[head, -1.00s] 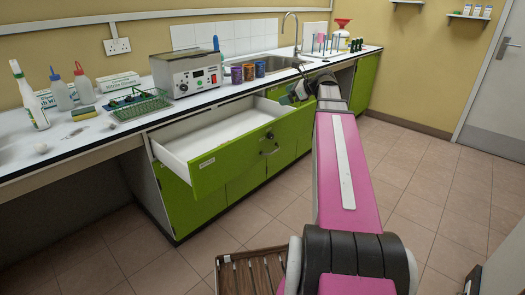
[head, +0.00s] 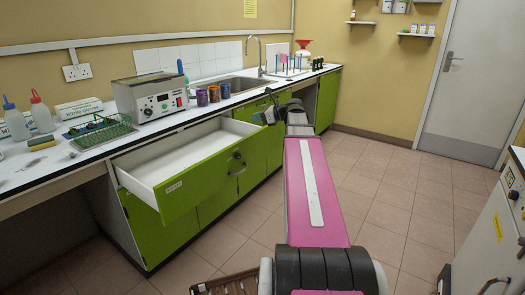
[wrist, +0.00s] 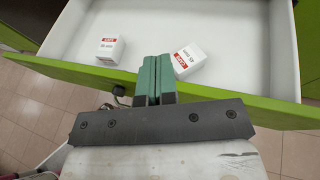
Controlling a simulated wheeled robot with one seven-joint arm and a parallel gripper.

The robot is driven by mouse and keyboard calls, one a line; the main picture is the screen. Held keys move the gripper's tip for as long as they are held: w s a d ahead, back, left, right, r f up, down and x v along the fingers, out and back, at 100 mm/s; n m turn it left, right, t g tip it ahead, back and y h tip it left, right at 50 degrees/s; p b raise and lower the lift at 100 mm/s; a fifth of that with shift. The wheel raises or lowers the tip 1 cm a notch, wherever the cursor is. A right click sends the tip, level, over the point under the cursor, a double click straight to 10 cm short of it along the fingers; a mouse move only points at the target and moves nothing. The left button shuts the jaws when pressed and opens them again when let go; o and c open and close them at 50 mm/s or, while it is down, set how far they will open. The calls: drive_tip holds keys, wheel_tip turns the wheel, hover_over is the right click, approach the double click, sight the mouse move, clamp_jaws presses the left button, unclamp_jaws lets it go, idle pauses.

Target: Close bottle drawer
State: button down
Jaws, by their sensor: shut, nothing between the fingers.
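A green-fronted drawer (head: 205,182) with a white inside stands open under the counter in the head view. Two small white boxes with red labels, one left (wrist: 110,48) and one right (wrist: 189,60), lie in that white drawer. In the head view my gripper (head: 268,114) is small and dark near the drawer's far right end; contact is unclear.
The counter (head: 45,165) above holds a grey heated bath (head: 150,98), a green wire basket (head: 105,130), several coloured cups and a sink (head: 235,84). Tiled floor (head: 350,205) is clear to the right.

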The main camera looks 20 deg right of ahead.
drive_tip(key=s+d+f+m+t, duration=0.1)
drive_tip(key=d+f+m+t, duration=0.15)
drive_tip(key=d+f, duration=0.8)
drive_tip(key=m+t+h, duration=0.1)
drive_tip(key=t, duration=0.3)
approach(269, 143)
drive_tip(key=x, duration=0.7)
drive_tip(key=shift+w+a, duration=0.15)
drive_tip(key=shift+w, duration=0.05)
drive_tip(key=x, duration=2.3)
drive_tip(key=f+x, duration=0.1)
drive_tip(key=x, duration=1)
drive_tip(key=shift+w+a, duration=0.25)
drive_tip(key=shift+w+a+r, duration=0.15)
drive_tip(key=shift+w, duration=0.1)
